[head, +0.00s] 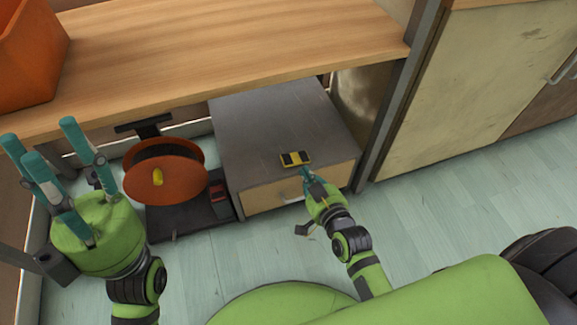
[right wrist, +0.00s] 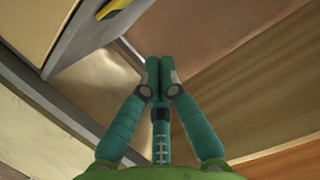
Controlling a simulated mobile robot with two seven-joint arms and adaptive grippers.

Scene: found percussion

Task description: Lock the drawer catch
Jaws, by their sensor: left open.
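The drawer unit (head: 255,125) is a grey box under the wooden shelf. Its pale wooden drawer front (head: 262,197) faces me and looks flush with the box. A yellow and black catch (head: 295,159) sits at the top front edge; part of it also shows at the top of the right wrist view (right wrist: 112,8). My right gripper (head: 306,175) is just in front of the drawer, close below the catch; contact cannot be told. Its fingertips meet in the right wrist view (right wrist: 160,66), with nothing seen between them. My left gripper (head: 40,150) is open and empty at the left.
A round orange-brown object (head: 165,182) with a yellow spot stands on a dark base left of the drawer unit. The wooden shelf (head: 230,40) overhangs the unit, with an orange bin (head: 28,60) on it. A grey post (head: 400,110) stands to the right. The floor at right is clear.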

